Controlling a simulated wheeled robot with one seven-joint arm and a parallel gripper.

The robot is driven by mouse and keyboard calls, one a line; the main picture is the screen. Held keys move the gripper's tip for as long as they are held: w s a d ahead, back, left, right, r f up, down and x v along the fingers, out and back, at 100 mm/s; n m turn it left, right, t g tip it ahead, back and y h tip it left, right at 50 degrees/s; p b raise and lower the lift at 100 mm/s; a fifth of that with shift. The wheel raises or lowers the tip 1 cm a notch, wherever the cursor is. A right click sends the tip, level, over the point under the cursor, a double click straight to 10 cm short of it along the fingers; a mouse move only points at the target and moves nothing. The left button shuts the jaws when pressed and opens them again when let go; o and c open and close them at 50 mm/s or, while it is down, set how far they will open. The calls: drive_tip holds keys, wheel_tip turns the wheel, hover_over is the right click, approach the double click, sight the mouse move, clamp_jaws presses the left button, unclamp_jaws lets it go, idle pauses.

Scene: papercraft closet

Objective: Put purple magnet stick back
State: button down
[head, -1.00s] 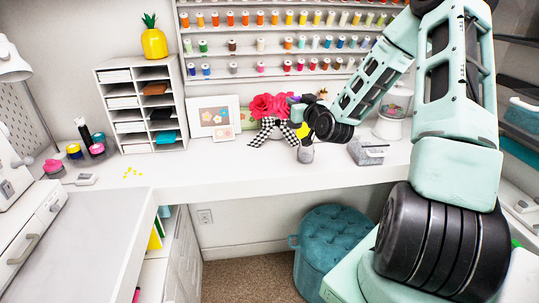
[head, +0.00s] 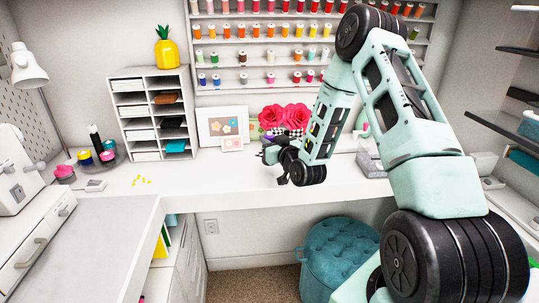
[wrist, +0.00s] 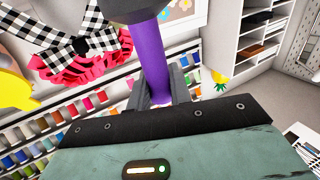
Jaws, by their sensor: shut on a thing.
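The purple magnet stick (wrist: 151,52) runs up from between my gripper's fingers in the wrist view, and a dark, wide piece (wrist: 135,10) is at its far end. My gripper (wrist: 156,92) is shut on the stick. In the head view my gripper (head: 268,153) is over the white desk (head: 225,175), in front of the small framed pictures and the pink flowers. The stick cannot be made out clearly there. Small yellow bits (head: 142,181) lie on the desk to the left.
Pink flowers (head: 285,116) with a checkered bow stand behind my gripper. A white cubby shelf (head: 150,115) and a round tray of jars (head: 100,155) are further left. A grey box (head: 370,160) is right of my arm. The desk's middle left is mostly clear.

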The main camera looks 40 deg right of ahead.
drive_tip(key=shift+f+p, duration=0.6)
drive_tip(key=shift+f, duration=1.85)
drive_tip(key=shift+f, duration=0.2)
drive_tip(key=c, duration=1.3)
unclamp_jaws()
drive_tip(key=shift+r, duration=0.15)
